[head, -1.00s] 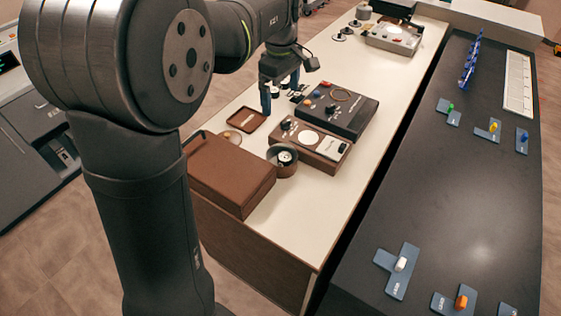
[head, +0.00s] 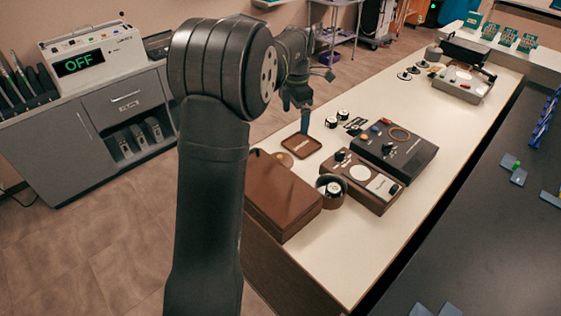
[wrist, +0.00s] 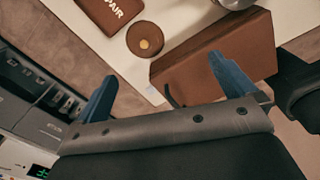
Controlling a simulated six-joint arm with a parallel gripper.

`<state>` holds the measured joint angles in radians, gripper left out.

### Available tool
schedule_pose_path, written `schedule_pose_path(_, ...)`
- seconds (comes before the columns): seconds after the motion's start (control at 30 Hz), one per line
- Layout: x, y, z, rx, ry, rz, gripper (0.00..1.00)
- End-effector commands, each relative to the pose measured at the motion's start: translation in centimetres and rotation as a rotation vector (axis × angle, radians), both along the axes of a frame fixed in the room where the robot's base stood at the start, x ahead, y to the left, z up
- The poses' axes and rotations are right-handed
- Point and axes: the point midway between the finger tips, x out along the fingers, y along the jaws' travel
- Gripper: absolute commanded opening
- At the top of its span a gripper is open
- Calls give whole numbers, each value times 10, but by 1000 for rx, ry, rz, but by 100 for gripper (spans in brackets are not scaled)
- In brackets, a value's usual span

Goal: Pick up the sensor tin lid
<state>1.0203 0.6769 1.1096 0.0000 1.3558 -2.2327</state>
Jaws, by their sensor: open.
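The sensor tin lid appears to be the round brown disc with a small gold knob (wrist: 144,40) in the wrist view. In the head view it shows partly (head: 284,160), behind the brown box. My gripper (wrist: 163,70) is open and empty, its blue fingers apart. The lid lies beyond the fingertips in the wrist view, not between them. In the head view one blue finger (head: 305,122) shows near the tray's far edge; the other is hidden. A round brown open tin (head: 331,189) stands right of the box.
The brown box (head: 282,192) lies close to the lid and also shows in the wrist view (wrist: 240,48), near the right finger. A shallow brown tray (head: 301,146) sits beside the lid. Brown and dark instrument panels (head: 399,147) stand to the right. The white tabletop (head: 372,250) is clear in front.

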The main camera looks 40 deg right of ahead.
Motion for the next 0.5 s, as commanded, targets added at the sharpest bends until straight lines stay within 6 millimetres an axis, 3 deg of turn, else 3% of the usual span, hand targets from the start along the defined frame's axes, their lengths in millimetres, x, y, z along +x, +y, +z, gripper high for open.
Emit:
schedule_pose_path(0.1, 29, 5, -12, 0, 0, 202, 100)
schedule_pose_path(0.2, 43, 7, -17, -1, 0, 308, 100)
schedule_pose_path(0.37, 49, 9, -28, 1, 0, 366, 100)
schedule_pose_path(0.5, 49, 9, -55, 3, 2, 365, 100)
